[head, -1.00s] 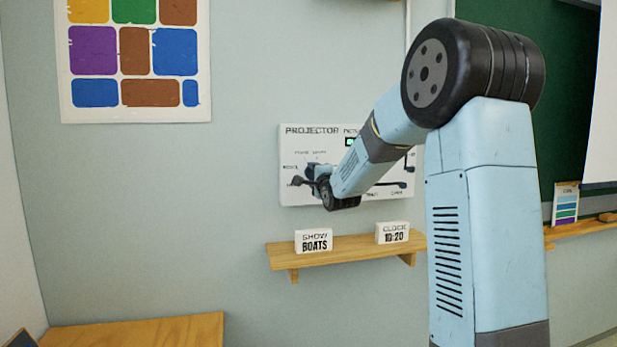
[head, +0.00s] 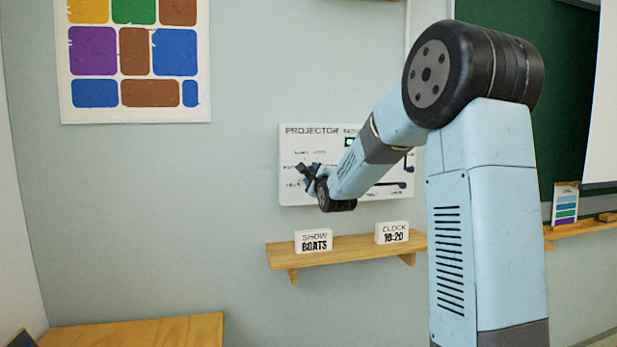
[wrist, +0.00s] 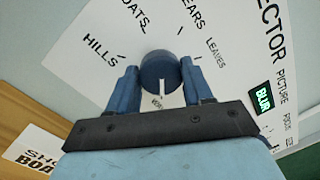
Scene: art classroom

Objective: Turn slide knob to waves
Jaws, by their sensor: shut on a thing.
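The slide knob (wrist: 158,66) is a round dark blue knob on the white projector panel (head: 290,144). In the wrist view it sits between the two fingers of my gripper (wrist: 162,78), which is shut on it. A white mark shows on the knob's side nearest the palm. The labels HILLS, BOATS, BEARS and LEAVES stand around it; another label near the palm is partly hidden, and I cannot read WAVES. In the head view my gripper (head: 310,172) is at the panel's left part and hides the knob.
A wooden shelf (head: 340,250) below the panel bears a SHOW BOATS card (head: 314,240) and a CLOCK 10:20 card (head: 392,232). A small green display (wrist: 263,98) on the panel reads BLUR. A dark lever (head: 390,186) is at the panel's lower right.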

